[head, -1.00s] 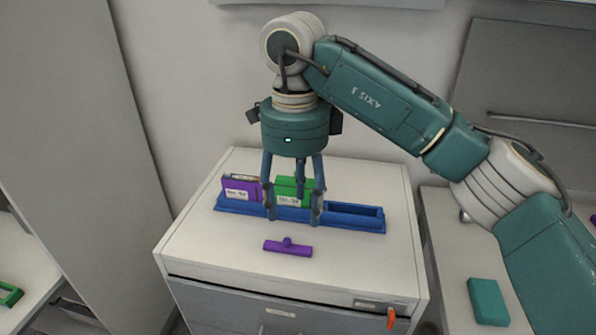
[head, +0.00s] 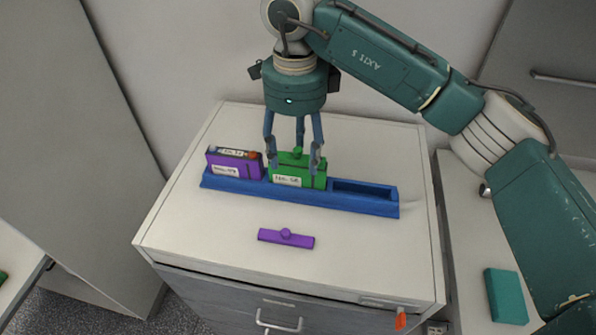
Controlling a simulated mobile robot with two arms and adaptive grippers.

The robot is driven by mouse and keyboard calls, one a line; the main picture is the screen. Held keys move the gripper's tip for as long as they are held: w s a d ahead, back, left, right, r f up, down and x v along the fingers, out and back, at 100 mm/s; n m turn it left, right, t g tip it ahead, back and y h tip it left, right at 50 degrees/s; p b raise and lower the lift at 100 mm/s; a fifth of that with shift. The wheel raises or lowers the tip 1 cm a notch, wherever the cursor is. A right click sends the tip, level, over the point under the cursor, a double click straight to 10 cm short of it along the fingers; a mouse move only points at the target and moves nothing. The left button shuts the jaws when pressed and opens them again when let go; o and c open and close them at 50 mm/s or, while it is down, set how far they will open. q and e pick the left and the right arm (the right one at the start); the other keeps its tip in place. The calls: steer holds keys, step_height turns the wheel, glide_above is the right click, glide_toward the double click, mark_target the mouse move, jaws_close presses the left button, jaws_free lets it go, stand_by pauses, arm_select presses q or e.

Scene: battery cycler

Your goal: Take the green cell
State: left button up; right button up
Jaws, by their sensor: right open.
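The green cell (head: 297,177) stands upright in the middle slot of a blue rack (head: 380,207) on the white cabinet top. It has a white label on its front and a green knob on top. My right gripper (head: 296,162) is open above the green cell, pointing down, with its blue fingers spread around the cell's upper part. I cannot tell whether the fingers touch it. My left gripper is not in view.
A purple cell (head: 234,163) stands in the rack's left slot, close to the green one. The right slot is empty. A purple bar with a knob (head: 286,238) lies in front of the rack. A teal block (head: 506,296) lies on the right surface. A wall rises behind the cabinet.

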mark_target(298, 175)
steer(key=f+p, duration=0.2)
steer(key=f, duration=0.2)
steer(key=shift+d+f, duration=0.2)
steer(key=shift+f, duration=0.25)
steer(key=shift+c, duration=1)
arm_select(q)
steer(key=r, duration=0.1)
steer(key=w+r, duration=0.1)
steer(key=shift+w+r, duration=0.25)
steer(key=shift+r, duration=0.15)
arm_select(e)
jaws_close()
